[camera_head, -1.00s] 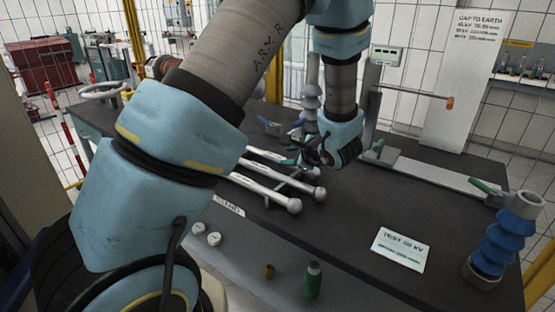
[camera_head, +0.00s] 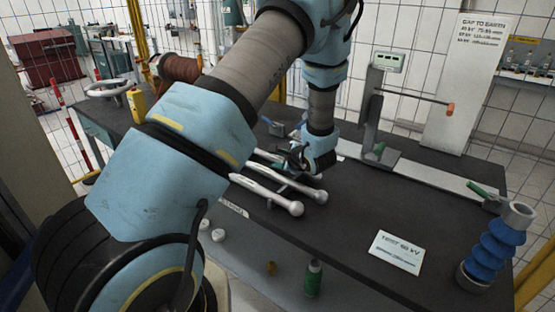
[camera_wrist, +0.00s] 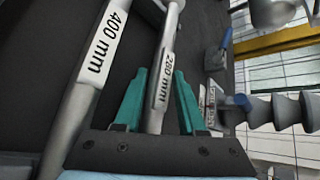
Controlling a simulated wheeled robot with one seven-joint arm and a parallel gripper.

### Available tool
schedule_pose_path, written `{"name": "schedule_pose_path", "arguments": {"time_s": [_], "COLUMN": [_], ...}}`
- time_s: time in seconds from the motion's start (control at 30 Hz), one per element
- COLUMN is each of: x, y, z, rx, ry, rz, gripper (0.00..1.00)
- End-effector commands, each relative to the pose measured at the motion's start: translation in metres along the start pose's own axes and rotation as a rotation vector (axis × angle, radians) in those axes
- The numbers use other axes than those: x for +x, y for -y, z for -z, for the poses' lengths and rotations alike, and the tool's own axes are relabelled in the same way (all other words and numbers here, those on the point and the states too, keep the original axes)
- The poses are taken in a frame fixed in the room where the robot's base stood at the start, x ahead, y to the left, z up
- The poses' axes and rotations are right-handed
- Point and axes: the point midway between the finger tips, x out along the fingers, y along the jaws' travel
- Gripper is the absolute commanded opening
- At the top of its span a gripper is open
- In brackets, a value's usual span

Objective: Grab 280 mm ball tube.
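The 280 mm ball tube (camera_wrist: 167,50) is a light grey tube with a white label, seen in the wrist view. My gripper (camera_wrist: 160,85) has its two green fingers on either side of this tube, with gaps visible, so it is open around it. The thicker-looking 400 mm tube (camera_wrist: 96,62) lies to the left, outside the fingers. In the head view my gripper (camera_head: 297,160) is low over the far side of the tube group and hides part of it. The near ball-ended tubes (camera_head: 262,191) show there, but their labels cannot be read.
A grey stand with a long rail (camera_head: 440,176) is behind and right of my gripper. A blue ribbed insulator (camera_head: 497,245) stands at the right edge. A "TEST" card (camera_head: 397,252) and a green bottle (camera_head: 313,278) are nearer. The table's middle right is clear.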

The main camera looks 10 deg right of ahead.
Motion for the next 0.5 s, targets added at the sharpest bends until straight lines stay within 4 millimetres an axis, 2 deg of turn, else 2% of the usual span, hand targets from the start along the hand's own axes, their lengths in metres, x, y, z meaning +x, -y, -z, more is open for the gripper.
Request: {"name": "schedule_pose_path", "arguments": {"time_s": [0.07, 0.4, 0.5], "x": [-0.0001, -0.0005, -0.0006], "y": [-0.0001, 0.0000, 0.0000], "z": [0.0001, 0.0001, 0.0002], "rx": [0.000, 0.000, 0.000], "ry": [0.000, 0.000, 0.000], "rz": [0.000, 0.000, 0.000], "gripper": [0.37, 0.00, 0.00]}}
